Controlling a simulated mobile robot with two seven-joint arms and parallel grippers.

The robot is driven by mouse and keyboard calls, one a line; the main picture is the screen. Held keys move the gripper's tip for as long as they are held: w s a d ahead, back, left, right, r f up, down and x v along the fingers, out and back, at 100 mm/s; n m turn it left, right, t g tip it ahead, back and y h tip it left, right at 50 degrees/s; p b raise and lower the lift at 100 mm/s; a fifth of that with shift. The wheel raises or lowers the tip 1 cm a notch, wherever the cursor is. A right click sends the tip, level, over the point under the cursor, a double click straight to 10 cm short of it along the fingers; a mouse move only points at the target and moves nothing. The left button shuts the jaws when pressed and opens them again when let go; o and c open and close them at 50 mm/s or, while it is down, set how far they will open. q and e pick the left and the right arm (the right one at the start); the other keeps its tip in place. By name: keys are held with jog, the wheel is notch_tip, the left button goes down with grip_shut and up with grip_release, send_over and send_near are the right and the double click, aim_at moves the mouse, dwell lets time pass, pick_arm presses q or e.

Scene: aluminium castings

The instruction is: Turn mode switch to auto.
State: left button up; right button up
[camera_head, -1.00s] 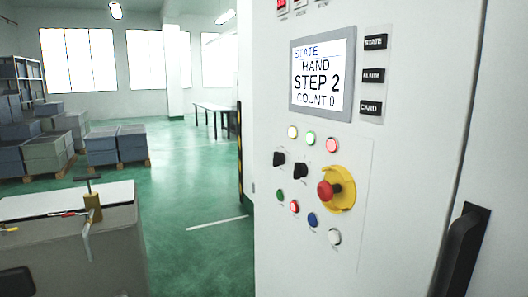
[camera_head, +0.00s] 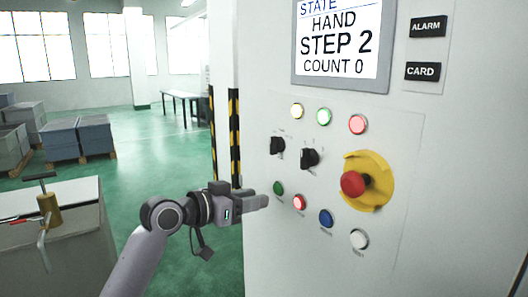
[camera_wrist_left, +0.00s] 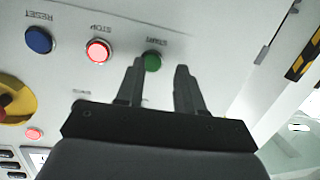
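Two black rotary switches, the left one (camera_head: 277,146) and the right one (camera_head: 310,158), sit side by side on the white control panel; their labels are too small to read, so I cannot tell which is the mode switch. The display (camera_head: 338,40) reads STATE HAND, STEP 2, COUNT 0. My left gripper (camera_head: 264,201) is just below and left of the switches, near the green button (camera_head: 278,188). In the left wrist view its two fingers (camera_wrist_left: 160,75) are apart and empty, beside the green START button (camera_wrist_left: 152,61). Neither switch is visible there. My right gripper is out of view.
A red emergency stop (camera_head: 353,184) on a yellow base protrudes right of the switches. Lit buttons sit above them; red, blue (camera_head: 326,218) and white buttons sit below. A grey bench (camera_head: 60,240) with a clamp stands at left.

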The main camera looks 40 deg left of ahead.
aim_at(270, 139)
pick_arm(q)
jog(key=s+a+r+m+t+h, duration=0.1)
jog(key=s+r+m+h, duration=0.15)
jog(key=r, duration=0.95)
jog(key=x, duration=0.1)
jog(key=p+x, duration=0.1)
jog(key=x, duration=0.3)
jog(key=shift+w+r, duration=0.15)
jog(key=shift+r, duration=0.25)
jog(key=shift+w+d+f+p, duration=0.1)
jog(key=shift+w+d+p, duration=0.15)
jog(key=shift+w, duration=0.2)
grip_shut()
